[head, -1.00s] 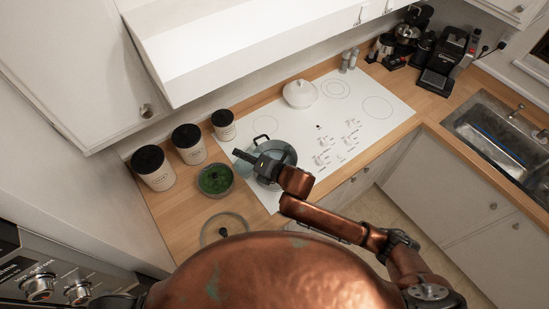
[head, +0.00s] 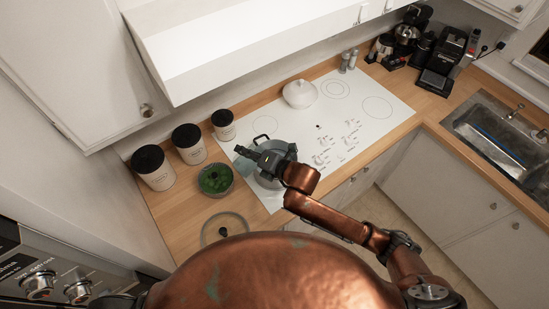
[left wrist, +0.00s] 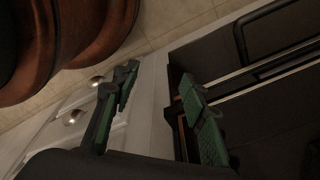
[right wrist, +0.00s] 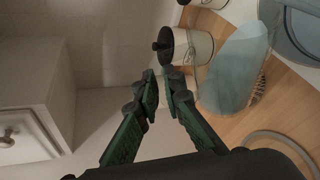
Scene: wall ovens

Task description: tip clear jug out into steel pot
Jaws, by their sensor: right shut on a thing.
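The clear jug (right wrist: 232,72) is a pale bluish see-through vessel at the fingertips of my right gripper (right wrist: 162,86) in the right wrist view. It looks tilted. My right gripper is shut on it. In the head view this gripper (head: 246,155) is over the left part of the steel pot (head: 282,146), which stands on the cooktop and is partly hidden by my arm. The pot's rim also shows at the top right of the right wrist view. I cannot tell whether anything flows from the jug. My left gripper (left wrist: 155,90) is open and empty, beside dark appliance fronts.
A pot with green contents (head: 215,180) and a glass lid (head: 225,228) are on the wooden counter (head: 175,222). Several black-lidded canisters (head: 188,145) line the wall. A white lidded dish (head: 300,94) stands on the cooktop (head: 350,110). White cabinets hang above.

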